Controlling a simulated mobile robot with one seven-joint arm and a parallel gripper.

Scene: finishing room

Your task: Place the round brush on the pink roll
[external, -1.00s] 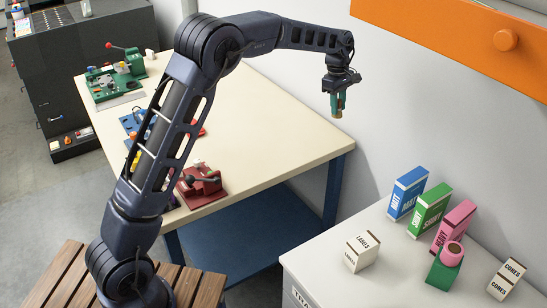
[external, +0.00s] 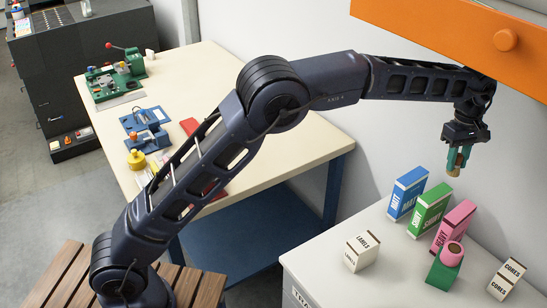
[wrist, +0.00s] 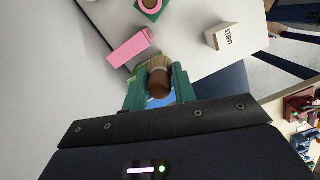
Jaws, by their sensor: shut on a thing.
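My gripper (external: 459,155) is shut on the round brush (external: 454,171), which hangs below the teal fingertips. The held brush also shows in the wrist view (wrist: 159,82), with a brown rounded end and a pale band; the fingers hide part of it. The pink roll (external: 452,252) stands upright in a green block-like holder (external: 442,274) on the grey counter at the right. It shows in the wrist view at the top edge (wrist: 150,4), partly cut off. My gripper is above the counter, higher than the boxes and apart from the roll.
Blue (external: 407,193), green (external: 430,210) and pink (external: 455,226) boxes stand in a row behind the roll. A white labels box (external: 361,251) stands left and a white cores box (external: 507,279) right. An orange cabinet (external: 460,40) hangs above my forearm.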

